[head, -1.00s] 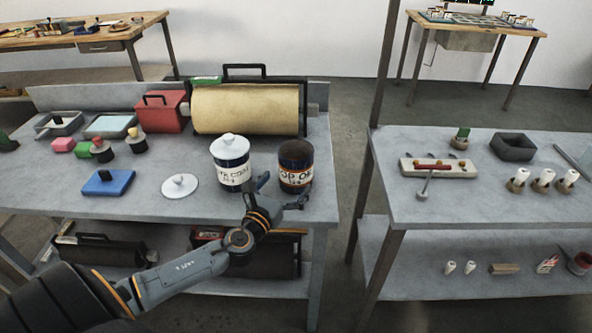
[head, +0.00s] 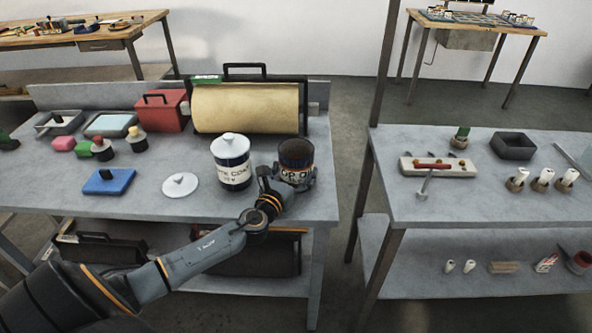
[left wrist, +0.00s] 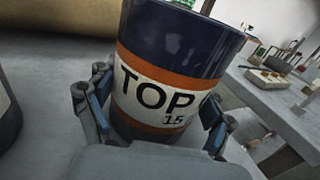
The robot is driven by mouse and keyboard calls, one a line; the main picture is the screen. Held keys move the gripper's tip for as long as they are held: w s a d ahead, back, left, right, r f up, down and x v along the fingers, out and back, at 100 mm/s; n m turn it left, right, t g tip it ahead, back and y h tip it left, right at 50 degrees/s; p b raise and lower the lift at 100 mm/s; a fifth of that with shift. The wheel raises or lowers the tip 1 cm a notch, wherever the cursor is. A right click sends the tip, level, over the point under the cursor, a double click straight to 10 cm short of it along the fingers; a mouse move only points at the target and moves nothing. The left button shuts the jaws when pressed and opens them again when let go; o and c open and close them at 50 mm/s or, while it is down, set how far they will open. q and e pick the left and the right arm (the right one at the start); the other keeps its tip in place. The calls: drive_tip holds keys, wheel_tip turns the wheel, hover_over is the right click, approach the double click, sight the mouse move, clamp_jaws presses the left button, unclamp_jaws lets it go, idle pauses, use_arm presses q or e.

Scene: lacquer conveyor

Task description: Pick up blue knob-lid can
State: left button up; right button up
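A white can with dark blue bands and a white knob lid (head: 231,160) stands upright on the left workbench. Right of it stands a dark blue can with orange stripes and a label reading TOP (head: 297,154); it fills the middle of the left wrist view (left wrist: 165,75). I see no knob on its dark top. My left gripper (head: 289,180) is around this can, one finger on each side, with pads at or very near its wall (left wrist: 158,108). Whether they press on it I cannot tell. A loose white knob lid (head: 180,185) lies flat on the bench. My right gripper is not in view.
A large tan roller (head: 245,108) and a red box (head: 162,112) stand behind the cans. A blue handled block (head: 108,182) lies at left. A gap of floor separates this bench from the right table (head: 430,207), which holds a grey tray (head: 513,146) and small items.

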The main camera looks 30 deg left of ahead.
use_arm(q)
drive_tip(key=c, duration=0.3)
drive_tip(key=shift+c, duration=0.3)
drive_tip(key=shift+r, duration=0.25)
